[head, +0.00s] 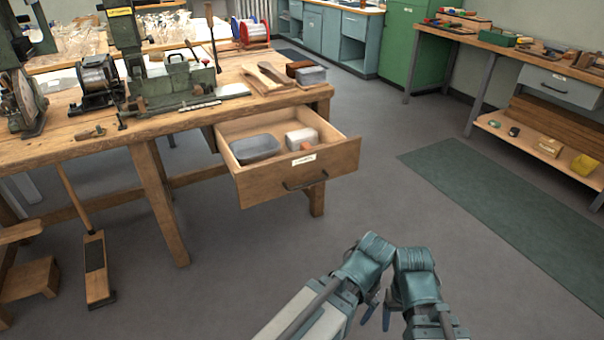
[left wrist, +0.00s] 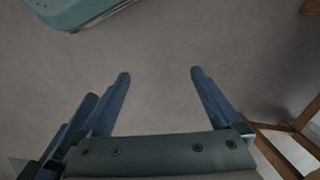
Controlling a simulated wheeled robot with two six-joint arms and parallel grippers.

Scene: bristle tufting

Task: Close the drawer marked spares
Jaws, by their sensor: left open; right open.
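A wooden drawer (head: 268,192) under the left workbench stands pulled out in the head view. Its front has a dark handle (head: 305,181) and a small white label (head: 304,160), too small to read surely. A grey tray (head: 255,149) and a pale block (head: 302,138) lie inside. My right gripper (head: 387,313) is low in the head view, in front of the drawer and to its right, apart from it; its fingers show only partly. My left gripper (left wrist: 160,75) shows in the left wrist view, open and empty over the floor.
The wooden workbench (head: 70,124) carries machines and tools. A green mat (head: 500,205) lies on the floor. Grey floor between the drawer and my arms is clear. A wooden frame (left wrist: 285,135) shows in the left wrist view.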

